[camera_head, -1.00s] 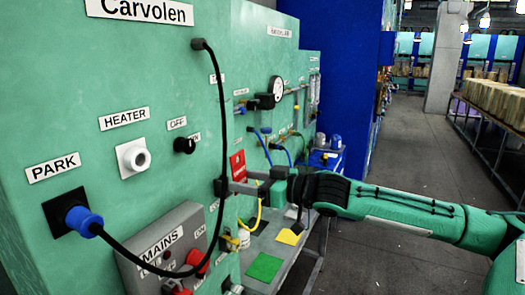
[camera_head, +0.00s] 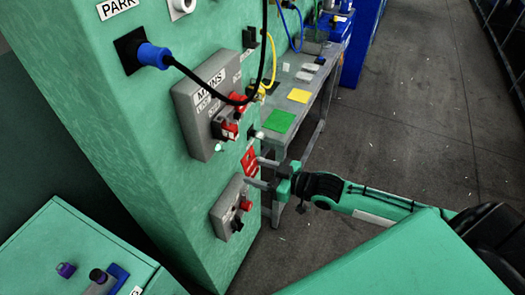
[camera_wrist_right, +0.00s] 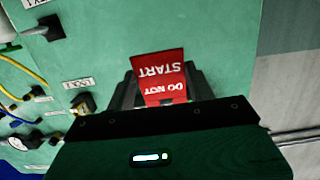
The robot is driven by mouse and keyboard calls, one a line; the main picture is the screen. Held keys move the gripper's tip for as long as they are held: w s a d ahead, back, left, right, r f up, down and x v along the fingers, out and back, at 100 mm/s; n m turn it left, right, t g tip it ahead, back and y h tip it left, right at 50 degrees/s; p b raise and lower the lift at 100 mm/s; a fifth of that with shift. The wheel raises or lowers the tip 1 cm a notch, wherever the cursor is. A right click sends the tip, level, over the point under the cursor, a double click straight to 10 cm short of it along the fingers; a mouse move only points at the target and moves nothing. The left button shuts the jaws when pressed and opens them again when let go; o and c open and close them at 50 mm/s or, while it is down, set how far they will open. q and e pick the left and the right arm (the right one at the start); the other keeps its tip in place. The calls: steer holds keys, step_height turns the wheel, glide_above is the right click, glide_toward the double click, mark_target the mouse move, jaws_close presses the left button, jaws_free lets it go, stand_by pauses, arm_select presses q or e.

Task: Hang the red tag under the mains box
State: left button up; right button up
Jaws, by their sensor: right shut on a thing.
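The red tag (camera_head: 250,161) is held by my right gripper (camera_head: 257,173), which is shut on it near the right edge of the green press front. In the right wrist view the tag (camera_wrist_right: 160,72) stands between the two fingers, its white "DO NOT START" lettering upside down. The grey mains box (camera_head: 190,115), with a red plug or switch (camera_head: 229,129) on it, is on the press front, above and left of the tag. A small pale peg (camera_head: 219,147) shows just at the box's lower edge. My left gripper is not in view.
A smaller grey box with a red button (camera_head: 246,205) sits just below the tag, close to my gripper. A black cable (camera_head: 190,73) loops from the blue plug (camera_head: 152,55) past the mains box. A bench with a green pad (camera_head: 278,121) stands behind. The floor at right is clear.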

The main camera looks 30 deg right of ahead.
steer(key=shift+w+a+f+b, duration=0.2)
steer(key=shift+w+a+b, duration=0.2)
steer(key=shift+w, duration=0.2)
steer(key=shift+b+x, duration=1.35)
steer(key=shift+x, duration=2.55)
steer(key=shift+f, duration=0.15)
steer(key=o, duration=0.8)
steer(key=shift+o, duration=0.2)
